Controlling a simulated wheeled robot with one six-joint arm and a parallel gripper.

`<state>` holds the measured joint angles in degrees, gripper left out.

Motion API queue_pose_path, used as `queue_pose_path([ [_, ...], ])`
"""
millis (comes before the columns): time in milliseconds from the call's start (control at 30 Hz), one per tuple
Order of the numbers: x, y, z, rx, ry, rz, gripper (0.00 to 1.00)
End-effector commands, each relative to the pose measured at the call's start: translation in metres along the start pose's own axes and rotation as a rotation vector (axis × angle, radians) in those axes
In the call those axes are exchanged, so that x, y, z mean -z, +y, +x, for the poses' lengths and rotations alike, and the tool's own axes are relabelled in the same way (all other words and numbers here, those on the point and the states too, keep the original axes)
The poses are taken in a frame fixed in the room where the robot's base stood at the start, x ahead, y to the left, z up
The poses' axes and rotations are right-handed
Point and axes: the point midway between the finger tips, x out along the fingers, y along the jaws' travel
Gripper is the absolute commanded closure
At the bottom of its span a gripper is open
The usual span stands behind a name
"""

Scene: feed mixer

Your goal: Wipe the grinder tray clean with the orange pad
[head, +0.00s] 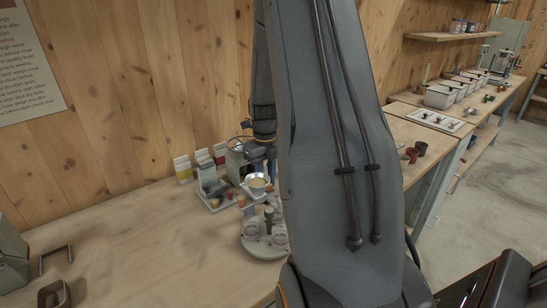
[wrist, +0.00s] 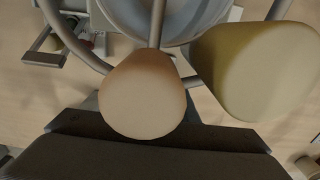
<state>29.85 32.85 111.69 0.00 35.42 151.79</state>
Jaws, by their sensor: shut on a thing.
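My gripper (head: 260,158) is at the end of the lowered arm, above the small stand on the bench in the head view. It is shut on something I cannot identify. In the wrist view a dark bar (wrist: 150,155), seemingly part of my gripper, crosses the bottom. Just beyond it are a peach rounded end (wrist: 143,95) and a larger yellowish rounded end (wrist: 255,72). I cannot make out the orange pad for certain. A metallic device with a pale tray, perhaps the grinder (head: 208,178), stands left of my gripper. Its tray surface is too small to judge.
A silver bowl (head: 257,184) with pale contents sits below my gripper, above a round pale base (head: 263,243) holding small cups. White containers (head: 183,168) stand against the wall. The bench at left is mostly clear. My arm hides the middle.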

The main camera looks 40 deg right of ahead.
Motion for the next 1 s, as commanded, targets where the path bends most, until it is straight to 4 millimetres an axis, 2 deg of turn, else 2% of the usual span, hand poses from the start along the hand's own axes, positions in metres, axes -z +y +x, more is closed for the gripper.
queue_pose_path([
  [233, -0.003, -0.017, 0.001, -0.001, 0.001, -0.009, 0.95],
  [300, -0.003, -0.015, -0.007, -0.001, 0.002, -0.012, 0.95],
  [367, -0.004, -0.015, -0.026, 0.002, -0.004, -0.013, 0.95],
  [1000, -0.005, -0.012, -0.078, 0.000, 0.000, -0.019, 0.95],
])
